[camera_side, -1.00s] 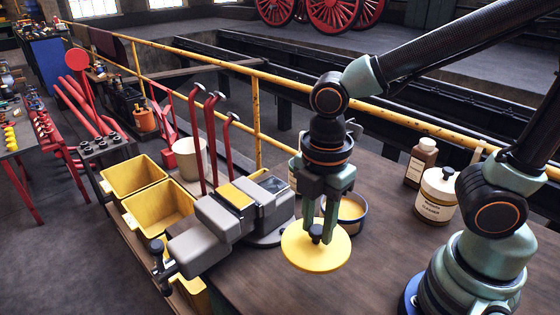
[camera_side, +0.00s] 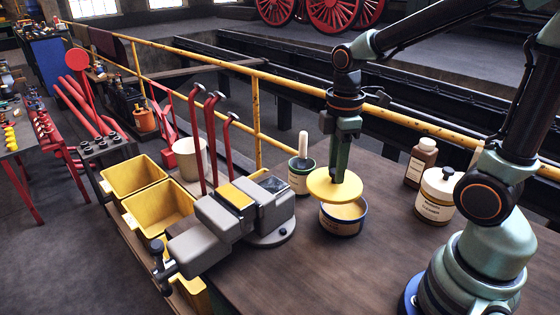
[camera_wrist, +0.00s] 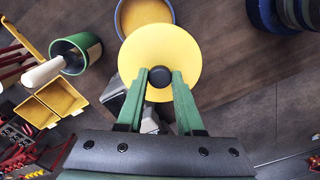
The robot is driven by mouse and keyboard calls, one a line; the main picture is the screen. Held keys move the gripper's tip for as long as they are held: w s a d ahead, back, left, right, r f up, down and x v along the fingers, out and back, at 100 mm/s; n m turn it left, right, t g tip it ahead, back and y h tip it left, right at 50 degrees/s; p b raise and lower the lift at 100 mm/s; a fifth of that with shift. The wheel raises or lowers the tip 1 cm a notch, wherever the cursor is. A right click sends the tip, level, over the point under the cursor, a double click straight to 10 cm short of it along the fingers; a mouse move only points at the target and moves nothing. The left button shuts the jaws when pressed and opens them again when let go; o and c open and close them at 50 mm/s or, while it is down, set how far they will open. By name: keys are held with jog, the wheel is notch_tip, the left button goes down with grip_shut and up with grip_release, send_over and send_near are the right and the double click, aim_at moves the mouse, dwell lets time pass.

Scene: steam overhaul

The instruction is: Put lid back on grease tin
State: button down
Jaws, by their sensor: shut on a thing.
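The yellow lid (camera_side: 334,186) is a round disc with a dark knob (camera_wrist: 160,76) in its middle. My gripper (camera_side: 338,176) points down and is shut on the knob; the lid hangs level. The grease tin (camera_side: 343,217) is an open, dark blue round tin with a pale label and yellowish grease inside. The lid is held above it, offset toward its back left, and the tin's front opening still shows. In the wrist view the tin (camera_wrist: 146,14) lies at the top, partly hidden behind the lid (camera_wrist: 160,55).
A green pot with a pale-handled brush (camera_side: 301,172) stands just left of the tin. A grey vise (camera_side: 246,208) sits further left. A white jar (camera_side: 437,196) and a brown bottle (camera_side: 420,162) stand at the right. The bench front is clear.

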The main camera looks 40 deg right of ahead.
aim_at(348, 171)
jog(key=d, duration=0.1)
jog(key=d+f+m, duration=0.1)
jog(key=d, duration=0.1)
jog(key=d+m, duration=0.1)
jog(key=d, duration=0.1)
jog(key=shift+w+d+f, duration=0.1)
jog(key=shift+f, duration=0.25)
jog(key=shift+d+f, duration=0.2)
jog(key=shift+d, duration=0.1)
jog(key=shift+f, duration=3.1)
jog(key=shift+f, duration=0.15)
grip_release()
jog(key=shift+r, duration=3.5)
